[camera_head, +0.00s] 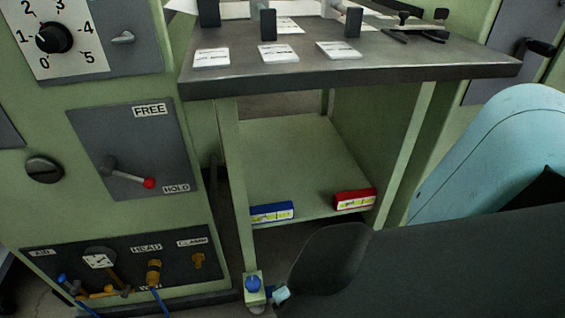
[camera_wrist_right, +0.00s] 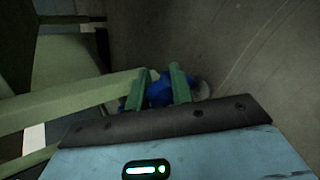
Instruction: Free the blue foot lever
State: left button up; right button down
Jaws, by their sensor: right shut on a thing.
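The blue foot lever (camera_head: 253,284) shows low down at the foot of the green stand's near leg. In the right wrist view the blue lever (camera_wrist_right: 159,91) sits between the two green fingers of my right gripper (camera_wrist_right: 160,88), which is shut on it. A pale round part shows just behind it. In the head view my right arm's dark link covers most of the gripper, and only its fingertips (camera_head: 254,297) and a light-blue part show beside the lever. My left gripper is in neither view.
The green stand has a grey top (camera_head: 350,66) with cards and clamps, and a shelf holding a blue box (camera_head: 272,212) and a red box (camera_head: 354,199). On the left, a machine panel carries a red-tipped lever (camera_head: 130,174) marked FREE and HOLD, above several hose fittings (camera_head: 120,278).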

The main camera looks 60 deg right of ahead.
jog(key=c, duration=1.2)
grip_release()
jog(key=p+v, duration=0.5)
jog(key=v, duration=0.2)
jog(key=shift+s+a+r, duration=0.2)
jog(key=shift+a+r, duration=0.05)
